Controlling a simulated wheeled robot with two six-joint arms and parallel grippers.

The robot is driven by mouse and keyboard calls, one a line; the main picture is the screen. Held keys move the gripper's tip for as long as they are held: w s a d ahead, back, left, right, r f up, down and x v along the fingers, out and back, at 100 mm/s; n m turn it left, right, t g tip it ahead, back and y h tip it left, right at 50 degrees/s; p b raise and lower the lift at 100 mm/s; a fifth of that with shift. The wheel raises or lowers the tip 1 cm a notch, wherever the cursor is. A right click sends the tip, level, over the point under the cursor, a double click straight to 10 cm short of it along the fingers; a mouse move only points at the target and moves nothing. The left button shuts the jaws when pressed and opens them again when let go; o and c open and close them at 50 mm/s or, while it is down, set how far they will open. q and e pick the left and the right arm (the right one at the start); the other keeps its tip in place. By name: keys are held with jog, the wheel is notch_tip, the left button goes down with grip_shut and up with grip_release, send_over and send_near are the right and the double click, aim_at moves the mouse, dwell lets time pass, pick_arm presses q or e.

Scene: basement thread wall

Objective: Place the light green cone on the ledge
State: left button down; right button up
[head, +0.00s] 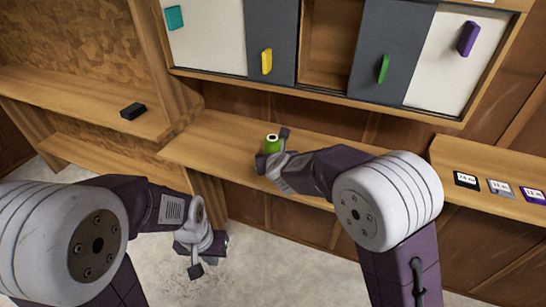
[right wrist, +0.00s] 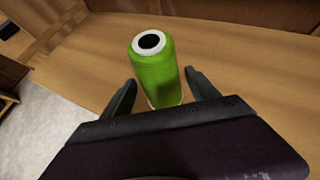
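The light green cone (head: 271,145) stands upright on the wooden ledge (head: 215,145), with its white top ring and dark hole facing up. In the right wrist view the cone (right wrist: 158,72) sits between the two fingers of my right gripper (right wrist: 160,95). The fingers are spread, with a gap showing on each side of the cone. In the head view my right gripper (head: 272,152) reaches the cone from the right and hides its lower part. My left gripper (head: 209,256) hangs low over the pale floor, its fingers apart and empty.
A cabinet with sliding panels and coloured handles (head: 266,61) hangs above the ledge. A small black block (head: 133,111) lies on the left shelf (head: 60,100). Several labelled tags (head: 466,179) lie on the right shelf (head: 460,155). The ledge beside the cone is clear.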

jog(key=shift+r, duration=0.2)
jog(key=p+v, duration=0.2)
jog(key=v, duration=1)
jog(key=shift+p, duration=0.3)
jog(key=shift+f, duration=0.1)
